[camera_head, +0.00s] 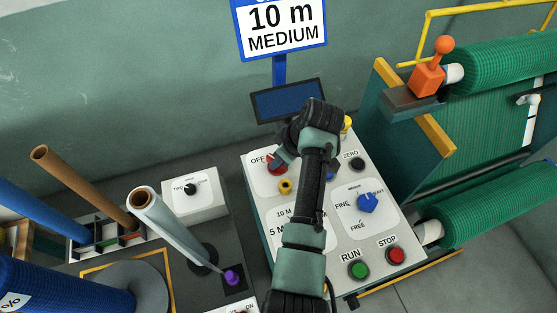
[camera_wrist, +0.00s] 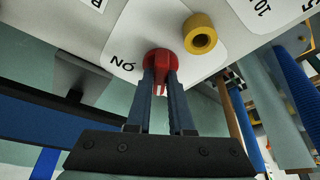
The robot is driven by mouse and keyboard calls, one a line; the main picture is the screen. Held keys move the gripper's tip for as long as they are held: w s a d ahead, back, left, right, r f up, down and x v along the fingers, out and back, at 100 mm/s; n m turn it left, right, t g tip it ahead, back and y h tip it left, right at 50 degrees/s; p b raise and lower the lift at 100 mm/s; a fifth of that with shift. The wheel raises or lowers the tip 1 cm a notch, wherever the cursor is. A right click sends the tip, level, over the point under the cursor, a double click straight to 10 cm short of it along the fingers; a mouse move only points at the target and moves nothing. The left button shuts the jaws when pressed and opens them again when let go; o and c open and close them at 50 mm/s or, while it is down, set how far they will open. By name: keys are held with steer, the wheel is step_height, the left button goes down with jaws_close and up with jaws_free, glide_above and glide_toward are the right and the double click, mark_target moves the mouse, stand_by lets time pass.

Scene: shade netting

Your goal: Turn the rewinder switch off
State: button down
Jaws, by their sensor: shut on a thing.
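The red rotary switch (camera_head: 275,170) sits at the upper left of the white control panel (camera_head: 258,208), beside an OFF label. In the wrist view the red switch (camera_wrist: 160,62) has its grip between my two fingers, next to an upside-down ON label (camera_wrist: 124,64). My gripper (camera_wrist: 160,84) is shut on the switch grip, one finger on each side. In the head view my gripper (camera_head: 280,157) reaches the switch from the right, and my arm covers the middle of the panel. I cannot tell which label the switch points to.
A yellow ring (camera_head: 286,187) is close beside the switch. A blue knob (camera_head: 368,202), green RUN button (camera_head: 360,269) and red STOP button (camera_head: 396,255) are on the panel. A dark screen (camera_head: 288,101) stands behind it. Green net rolls (camera_head: 490,200) are at right.

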steer(key=shift+w+d+n+g+y+b, duration=0.1)
steer(key=shift+n+g+y+b, duration=0.2)
steer(key=shift+n+b, duration=0.55)
steer(key=shift+n, duration=0.45)
steer(key=c, duration=0.8)
jaws_free()
steer(key=v, duration=1.3)
steer(key=shift+p, duration=0.4)
steer(key=shift+w, duration=0.1)
